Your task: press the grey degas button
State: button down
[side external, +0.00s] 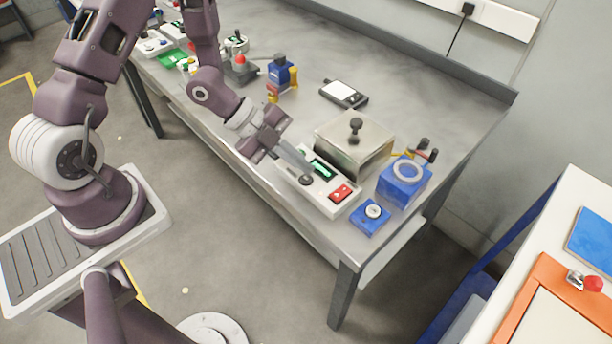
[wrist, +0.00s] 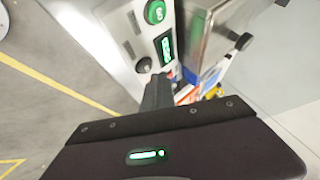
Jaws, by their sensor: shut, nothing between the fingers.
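The bath unit (side external: 356,142) is a metal box with a lid knob and a white sloped control panel (side external: 322,205). The panel carries a green-lit display (side external: 322,168), a dark round knob (side external: 306,180) and a red switch (side external: 341,193). In the wrist view the panel (wrist: 110,45) shows a green round button (wrist: 155,12), the display (wrist: 165,48) and a small greyish round control (wrist: 128,48); I cannot read labels to confirm it is the degas button. My gripper (side external: 308,168) is shut and empty, its fingertips (wrist: 158,90) close over the panel by the display. Contact cannot be told.
A blue device with a ring (side external: 405,180) and a small blue block (side external: 370,216) stand right of the panel. A scale (side external: 344,93) lies behind on the grey bench. A blue-and-yellow item (side external: 281,75) stands left. The bench's front edge is close to the panel.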

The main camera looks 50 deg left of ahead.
aim_at(301, 177)
jog(key=shift+r, duration=2.5)
jog(key=a+r+n+t+y, duration=0.2)
jog(key=a+r+n+y, duration=0.65)
jog(key=r, duration=0.35)
jog(key=s+d+r+n, duration=0.1)
jog(key=s+r+n, duration=0.1)
jog(key=s, duration=0.4)
jog(key=s+d+r+n+g, duration=0.1)
jog(key=s+d+r+n, duration=0.1)
jog(key=s+n, duration=0.3)
jog(key=s+d+r+n+h, duration=0.1)
jog(key=s+r+n, duration=0.3)
jog(key=s, duration=0.4)
jog(key=shift+d+r+g, duration=0.25)
jog(key=shift+d+g, duration=0.05)
jog(key=shift+g, duration=0.1)
